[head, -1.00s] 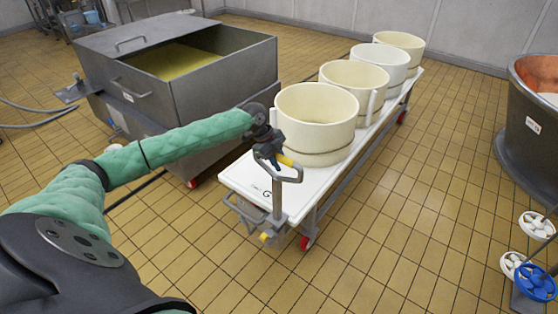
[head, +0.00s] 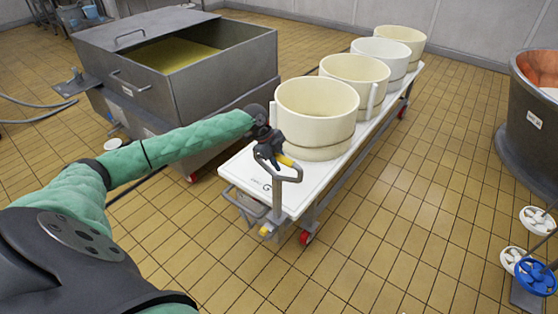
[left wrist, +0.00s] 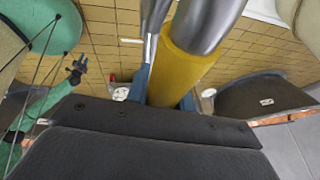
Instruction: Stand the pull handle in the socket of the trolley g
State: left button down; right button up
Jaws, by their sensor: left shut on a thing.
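The pull handle (head: 289,178) is a grey metal loop with a yellow grip and a post that points down. My left gripper (head: 280,159) is shut on its yellow grip, which fills the left wrist view (left wrist: 185,75). The handle is about upright at the near end of trolley G (head: 242,173), a long white-topped trolley marked G. A small yellow part (head: 265,231) shows low at that end, close to the post's foot. I cannot tell whether the post is in the socket. My right gripper (left wrist: 77,70) is small in the left wrist view; its jaw opening is unclear.
Several cream tubs (head: 316,112) stand in a row on the trolley. A grey steel vat (head: 195,95) with yellow contents is left of it. A copper vat (head: 530,125) and valve wheels (head: 535,278) are at the right.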

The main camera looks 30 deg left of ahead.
pick_arm(q)
jog(key=shift+f+b, duration=0.4)
jog(key=shift+f, duration=0.8)
jog(key=c, duration=1.1)
grip_release()
jog(key=shift+f, duration=0.1)
jog(key=shift+a+r, duration=0.2)
jog(key=shift+r, duration=0.2)
jog(key=b+v, duration=0.2)
jog(key=v, duration=0.4)
jog(key=shift+s+a+r, duration=0.15)
jog(key=shift+r, duration=0.35)
